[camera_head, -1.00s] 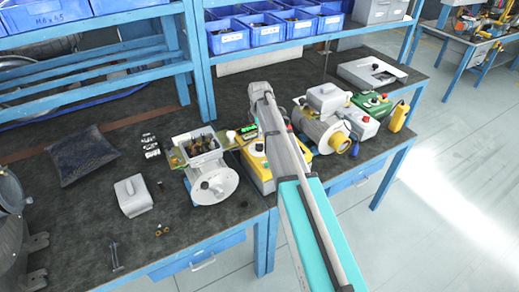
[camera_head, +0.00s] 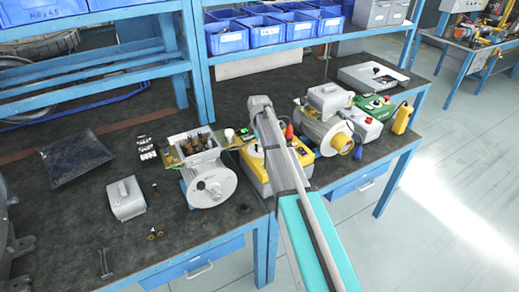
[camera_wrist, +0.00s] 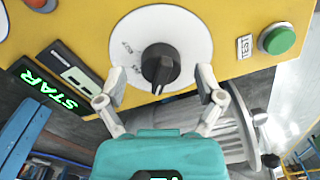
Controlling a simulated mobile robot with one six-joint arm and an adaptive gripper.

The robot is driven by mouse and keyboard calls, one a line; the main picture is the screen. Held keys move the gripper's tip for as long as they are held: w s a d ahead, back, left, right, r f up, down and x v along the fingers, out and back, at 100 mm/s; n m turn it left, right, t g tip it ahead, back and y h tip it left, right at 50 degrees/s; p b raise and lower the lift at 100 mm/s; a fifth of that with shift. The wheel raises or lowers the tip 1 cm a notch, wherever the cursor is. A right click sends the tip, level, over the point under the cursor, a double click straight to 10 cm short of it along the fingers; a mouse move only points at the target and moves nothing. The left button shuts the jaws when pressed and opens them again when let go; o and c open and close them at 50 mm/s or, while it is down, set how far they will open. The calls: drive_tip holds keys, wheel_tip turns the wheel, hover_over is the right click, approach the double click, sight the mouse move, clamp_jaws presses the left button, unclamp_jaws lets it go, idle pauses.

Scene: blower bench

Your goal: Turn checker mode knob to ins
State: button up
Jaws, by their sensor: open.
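The yellow checker (camera_head: 254,178) stands on the bench, partly covered by my arm in the head view. Its panel (camera_wrist: 215,18) fills the top of the wrist view. A black mode knob (camera_wrist: 160,64) sits on a round white dial (camera_wrist: 190,35). A light mark on the knob points towards the bottom of the picture. Small dial labels lie left of the knob, too small to read surely. My gripper (camera_wrist: 160,92) is open, one fingertip on each side of the knob, with gaps between them and it. The head view does not show the fingers clearly.
In the wrist view, a green button (camera_wrist: 279,39) beside a TEST label, a red button (camera_wrist: 41,4) and a lit green display (camera_wrist: 48,90) flank the dial. An opened motor (camera_head: 211,184) stands left of the checker, another motor (camera_head: 325,130) right.

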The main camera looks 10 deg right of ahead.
drive_tip(key=shift+f, duration=0.3)
drive_tip(key=shift+d, duration=0.1)
drive_tip(key=c, duration=1.1)
drive_tip(key=shift+c, duration=0.2)
drive_tip(key=shift+m, duration=0.4)
drive_tip(key=m, duration=0.3)
drive_tip(key=shift+m, duration=0.3)
drive_tip(key=m, duration=0.5)
drive_tip(key=shift+w+m, duration=0.1)
drive_tip(key=shift+m, duration=0.2)
